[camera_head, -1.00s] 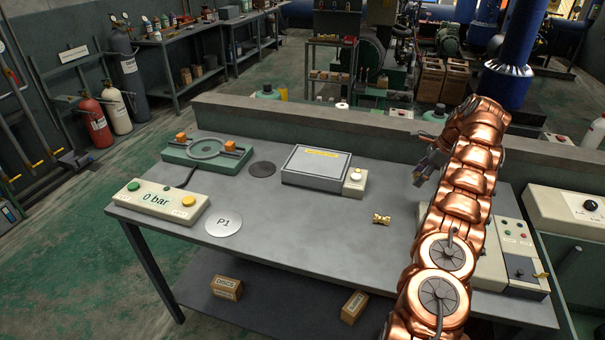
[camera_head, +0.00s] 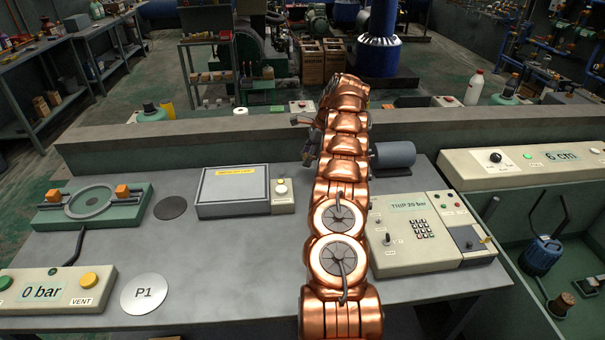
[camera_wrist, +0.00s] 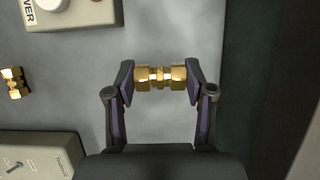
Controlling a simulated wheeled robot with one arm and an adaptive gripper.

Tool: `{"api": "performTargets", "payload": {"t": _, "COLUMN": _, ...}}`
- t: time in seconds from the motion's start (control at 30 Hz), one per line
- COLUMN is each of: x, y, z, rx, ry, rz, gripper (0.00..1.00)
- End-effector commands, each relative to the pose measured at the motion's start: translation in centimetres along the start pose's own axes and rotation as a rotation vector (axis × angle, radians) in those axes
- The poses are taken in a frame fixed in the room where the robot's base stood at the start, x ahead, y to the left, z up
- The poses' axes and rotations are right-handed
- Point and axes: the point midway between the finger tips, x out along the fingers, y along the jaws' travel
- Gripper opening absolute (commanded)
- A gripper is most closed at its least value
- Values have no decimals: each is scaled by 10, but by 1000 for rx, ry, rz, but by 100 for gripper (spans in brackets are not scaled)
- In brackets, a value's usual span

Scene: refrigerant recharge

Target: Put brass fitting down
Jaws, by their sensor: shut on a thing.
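In the wrist view, my gripper (camera_wrist: 160,80) is shut on a brass fitting (camera_wrist: 160,73), gripped by its two ends between the fingertips. The fitting is over the grey bench top (camera_wrist: 195,30); I cannot tell whether it touches it. A second brass fitting (camera_wrist: 14,83) lies on the bench at the left edge of the wrist view. In the head view, my arm covers the middle of the bench, both fittings are hidden, and only part of my gripper (camera_head: 310,147) shows beside the arm.
A keypad unit (camera_head: 412,235) stands right of my arm. A grey box with a yellow label (camera_head: 233,190), a dark disc (camera_head: 171,208), a P1 disc (camera_head: 144,293) and a green fixture (camera_head: 50,213) are left. A low wall (camera_head: 130,150) runs behind. Bare bench lies front left of my arm.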

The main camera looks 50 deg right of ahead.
Motion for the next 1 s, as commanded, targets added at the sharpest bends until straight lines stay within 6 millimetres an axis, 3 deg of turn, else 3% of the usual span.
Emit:
{"api": "performTargets", "payload": {"t": 0.47, "x": 26, "y": 0, "z": -9, "rx": -2, "ry": 0, "rz": 2, "gripper": 17}}
{"api": "performTargets", "payload": {"t": 0.73, "x": 55, "y": 1, "z": -21, "rx": -1, "ry": 0, "rz": 5, "gripper": 17}}
{"api": "performTargets", "payload": {"t": 1.0, "x": 57, "y": 0, "z": -21, "rx": -3, "ry": 1, "rz": 2, "gripper": 17}}
